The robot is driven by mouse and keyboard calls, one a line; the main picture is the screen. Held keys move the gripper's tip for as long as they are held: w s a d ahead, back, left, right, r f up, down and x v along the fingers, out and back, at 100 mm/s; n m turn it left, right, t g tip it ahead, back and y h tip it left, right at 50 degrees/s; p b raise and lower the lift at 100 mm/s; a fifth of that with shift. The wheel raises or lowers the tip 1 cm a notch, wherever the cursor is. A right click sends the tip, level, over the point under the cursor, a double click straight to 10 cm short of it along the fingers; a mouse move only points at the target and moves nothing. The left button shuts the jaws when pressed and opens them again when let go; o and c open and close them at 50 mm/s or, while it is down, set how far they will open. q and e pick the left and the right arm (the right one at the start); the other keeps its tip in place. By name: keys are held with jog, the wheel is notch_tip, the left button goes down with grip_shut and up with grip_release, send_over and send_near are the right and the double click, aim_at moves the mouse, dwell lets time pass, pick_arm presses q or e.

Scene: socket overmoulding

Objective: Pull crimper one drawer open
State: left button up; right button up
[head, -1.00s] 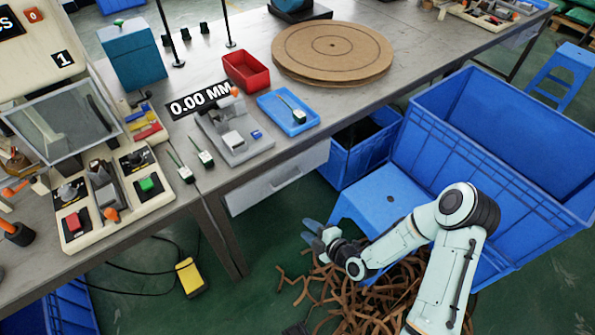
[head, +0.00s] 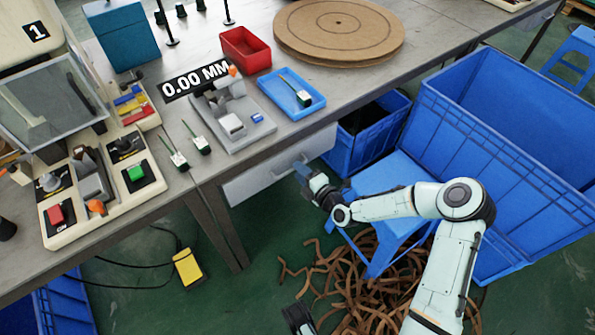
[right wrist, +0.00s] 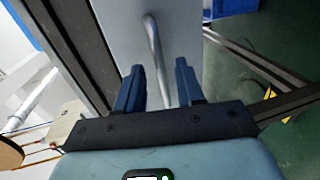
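The grey drawer (head: 255,180) hangs under the workbench, below the crimper (head: 232,122). Its front looks flush under the tabletop, so it appears closed. My right gripper (head: 301,170) is in front of the drawer's right part, near its bar handle. In the right wrist view the drawer front (right wrist: 175,30) is straight ahead. The metal handle (right wrist: 154,50) runs between the two blue fingers (right wrist: 158,82), which are apart with gaps on both sides. I cannot tell how deep the handle sits between them.
A blue stool (head: 385,185) and a large blue crate (head: 480,160) stand close to my right arm. A smaller blue bin (head: 365,150) is beside the drawer under the bench. Brown strips (head: 350,285) litter the floor.

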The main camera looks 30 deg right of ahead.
pick_arm(q)
jog(key=shift+w+a+f, duration=0.15)
jog(key=shift+w+f, duration=0.1)
jog(key=shift+w, duration=0.1)
pick_arm(e)
jog(key=shift+x, duration=0.95)
jog(key=shift+c, duration=0.4)
grip_shut()
jog(key=shift+s, duration=0.15)
